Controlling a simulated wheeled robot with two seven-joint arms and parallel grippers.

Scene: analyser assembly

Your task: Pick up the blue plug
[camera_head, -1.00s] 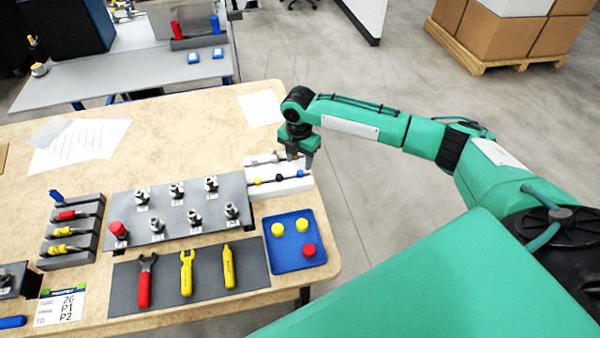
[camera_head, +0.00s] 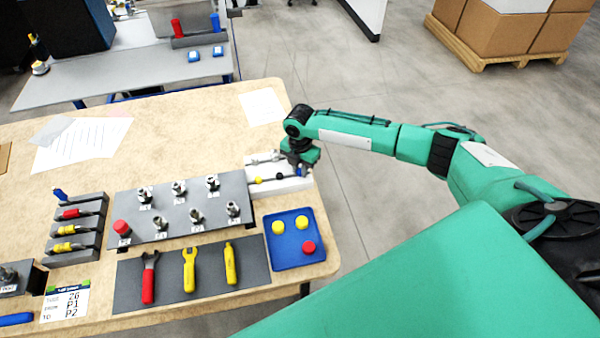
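My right gripper (camera_head: 302,167) reaches down over the right end of a white holder (camera_head: 290,186) at the right edge of the table. In the holder's front row, a yellow plug (camera_head: 259,180) and a black plug (camera_head: 281,177) show. The blue plug sat to the right of these; now my gripper covers most or all of that spot. The fingers are small and partly hidden, so I cannot tell whether they are open or shut on the plug. My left gripper is not in view.
A grey board (camera_head: 178,233) with several metal fittings and a red cap stands left of the holder. A blue tray (camera_head: 276,258) with yellow and red caps lies in front. Hand tools lie on a dark mat (camera_head: 128,290). A rack (camera_head: 100,228) stands at left.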

